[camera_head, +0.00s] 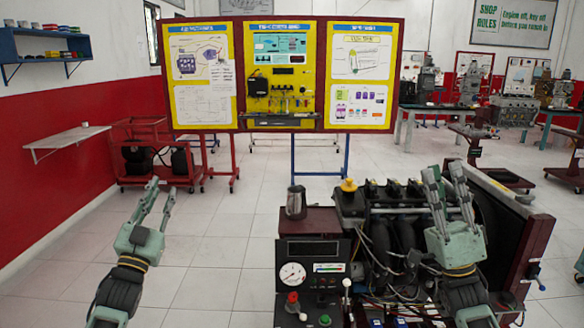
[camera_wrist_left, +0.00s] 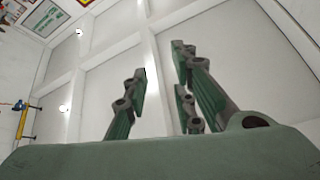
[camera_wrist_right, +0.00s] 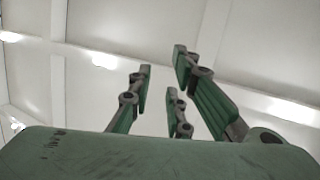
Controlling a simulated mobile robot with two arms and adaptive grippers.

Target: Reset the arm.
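My left gripper (camera_head: 158,196) is raised at the left of the head view, with its fingers pointing up and apart. It is over open floor, left of the engine trainer (camera_head: 395,215). In the left wrist view its fingers (camera_wrist_left: 160,95) are spread with nothing between them. My right gripper (camera_head: 446,180) is raised in front of the engine trainer's right part and hides some of it. In the right wrist view its fingers (camera_wrist_right: 160,90) are spread and empty, with the ceiling behind.
The control panel (camera_head: 310,275) with a gauge and levers stands at front centre. A metal cup (camera_head: 296,202) sits on the trainer's box. A yellow display board (camera_head: 283,75) stands behind. A wall shelf (camera_head: 68,138) is at left. The tiled floor at left is clear.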

